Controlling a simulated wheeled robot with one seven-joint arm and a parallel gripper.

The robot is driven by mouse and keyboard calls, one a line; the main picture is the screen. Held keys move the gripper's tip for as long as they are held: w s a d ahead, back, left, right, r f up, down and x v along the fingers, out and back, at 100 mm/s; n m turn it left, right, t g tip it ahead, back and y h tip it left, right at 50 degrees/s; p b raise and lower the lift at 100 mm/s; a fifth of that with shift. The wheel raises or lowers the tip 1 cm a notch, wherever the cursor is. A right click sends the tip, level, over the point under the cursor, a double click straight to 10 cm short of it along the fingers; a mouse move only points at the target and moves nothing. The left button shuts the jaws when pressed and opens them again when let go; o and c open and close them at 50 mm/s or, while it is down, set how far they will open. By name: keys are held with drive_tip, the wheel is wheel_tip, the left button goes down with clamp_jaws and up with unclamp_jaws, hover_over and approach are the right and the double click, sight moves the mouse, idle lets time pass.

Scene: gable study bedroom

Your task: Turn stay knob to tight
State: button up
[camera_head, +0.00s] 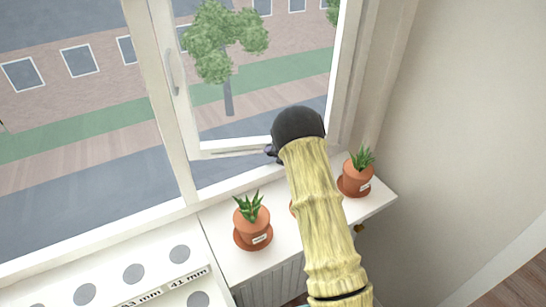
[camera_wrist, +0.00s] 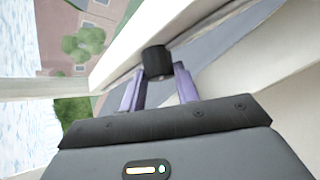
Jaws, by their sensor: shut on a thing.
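The stay knob (camera_wrist: 156,62) is a small dark cylinder in the wrist view, beside the pale window frame. My gripper (camera_wrist: 158,78) has its two purple fingers on either side of the knob, shut on it. In the head view my gripper (camera_head: 271,152) is at the bottom of the open window sash (camera_head: 232,146), near a pale stay bar (camera_head: 238,153). My arm and dark wrist hide the knob there. I cannot make out any mark on the knob that shows how far it is turned.
A potted plant (camera_head: 252,222) stands on the white sill (camera_head: 222,236) left of my arm, and another potted plant (camera_head: 357,172) stands close on its right. A part of a further pot is mostly hidden behind my arm. A white board with grey discs (camera_head: 133,273) lies at lower left.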

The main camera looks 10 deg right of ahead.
drive_tip(key=shift+d+f+m+t+y+b, duration=0.1)
drive_tip(key=shift+d+m+t+y+b, duration=0.2)
drive_tip(key=shift+m+y+b, duration=0.35)
drive_tip(key=o, duration=1)
drive_tip(key=shift+c, duration=0.2)
drive_tip(key=shift+a, duration=0.1)
drive_tip(key=shift+n, duration=0.25)
